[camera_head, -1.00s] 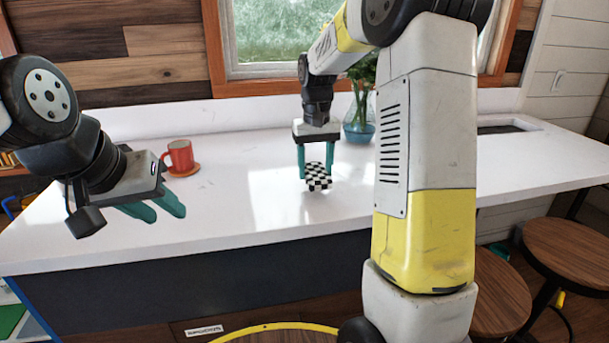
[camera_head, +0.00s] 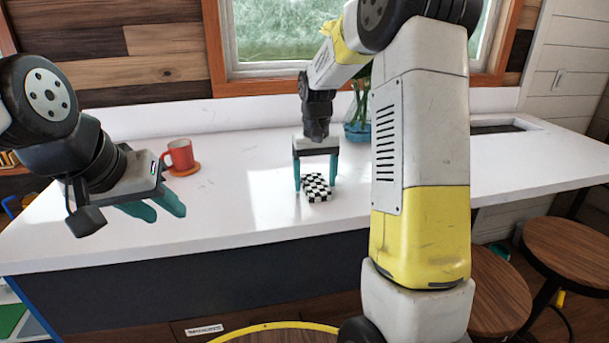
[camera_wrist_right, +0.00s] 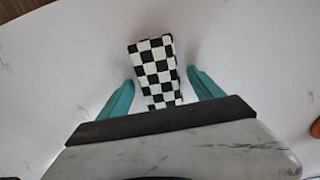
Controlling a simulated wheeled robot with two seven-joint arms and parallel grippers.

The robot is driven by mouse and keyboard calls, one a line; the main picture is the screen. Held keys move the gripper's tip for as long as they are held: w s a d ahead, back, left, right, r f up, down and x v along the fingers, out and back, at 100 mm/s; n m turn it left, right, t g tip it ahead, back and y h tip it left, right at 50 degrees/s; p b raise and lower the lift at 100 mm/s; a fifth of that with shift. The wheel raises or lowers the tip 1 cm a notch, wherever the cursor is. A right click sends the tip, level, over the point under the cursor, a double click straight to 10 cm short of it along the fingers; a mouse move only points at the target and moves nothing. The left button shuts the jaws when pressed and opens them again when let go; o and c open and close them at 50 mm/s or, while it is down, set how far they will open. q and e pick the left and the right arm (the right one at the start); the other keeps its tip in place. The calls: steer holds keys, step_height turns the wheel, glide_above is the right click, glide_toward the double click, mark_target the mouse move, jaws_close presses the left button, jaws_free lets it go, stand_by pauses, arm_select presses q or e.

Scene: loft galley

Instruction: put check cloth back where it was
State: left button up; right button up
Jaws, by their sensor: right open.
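The black-and-white check cloth (camera_head: 317,187) lies folded on the white counter in the head view, a little back from the front edge. In the right wrist view the cloth (camera_wrist_right: 156,72) is a long block between the fingers, with clear gaps on both sides. My right gripper (camera_head: 316,190) points down over the cloth, its teal fingers open and straddling it without visible contact. It also shows in the right wrist view (camera_wrist_right: 163,92). My left gripper (camera_head: 160,209) hovers at the left, over the counter's front part; its two teal fingers look apart and nothing shows between them.
A red mug (camera_head: 180,153) sits on an orange coaster (camera_head: 186,170) at the back left of the counter (camera_head: 245,215). A blue glass vase (camera_head: 358,131) with greenery stands behind my right arm. Wooden stools (camera_head: 565,248) stand at the right. The counter around the cloth is clear.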

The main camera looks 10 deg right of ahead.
mark_target(315, 182)
step_height(315, 182, up, 11)
steer(key=s+r+t+y, duration=0.1)
steer(key=s+r+t, duration=0.3)
steer(key=s, duration=0.7)
steer(key=s+a+f+t+y, duration=0.1)
steer(key=s+a+f+t, duration=0.1)
steer(key=s, duration=1.1)
steer(key=shift+f, duration=0.6)
steer(key=shift+s+a, duration=0.1)
